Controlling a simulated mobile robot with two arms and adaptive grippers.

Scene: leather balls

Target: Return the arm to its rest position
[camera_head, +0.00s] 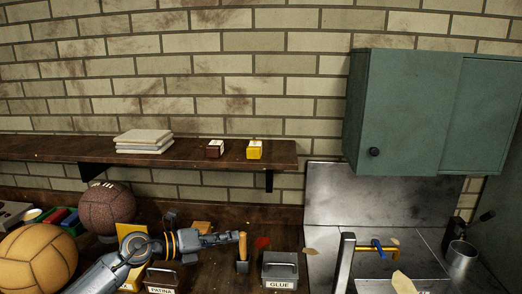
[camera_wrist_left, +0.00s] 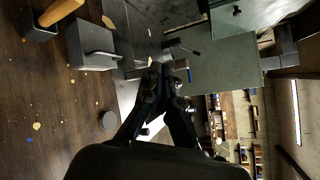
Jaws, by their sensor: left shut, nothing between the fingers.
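My left arm comes in from the lower left in the head view, over the workbench. Its gripper (camera_head: 232,237) is shut and empty, close to an upright wooden-handled tool (camera_head: 242,250) and left of the grey GLUE box (camera_head: 280,268). I cannot tell whether it touches the tool. In the left wrist view the black fingers (camera_wrist_left: 164,78) come together with nothing between them. The GLUE box (camera_wrist_left: 92,46) shows at the upper left there. My right gripper is not in view.
A brown ball (camera_head: 108,208) and an orange ball (camera_head: 38,257) sit at the left. A PATINA box (camera_head: 164,279) is beside my arm. A wooden shelf (camera_head: 60,149) hangs above. A metal sink area (camera_head: 360,198) and green cabinet (camera_head: 410,115) are at the right.

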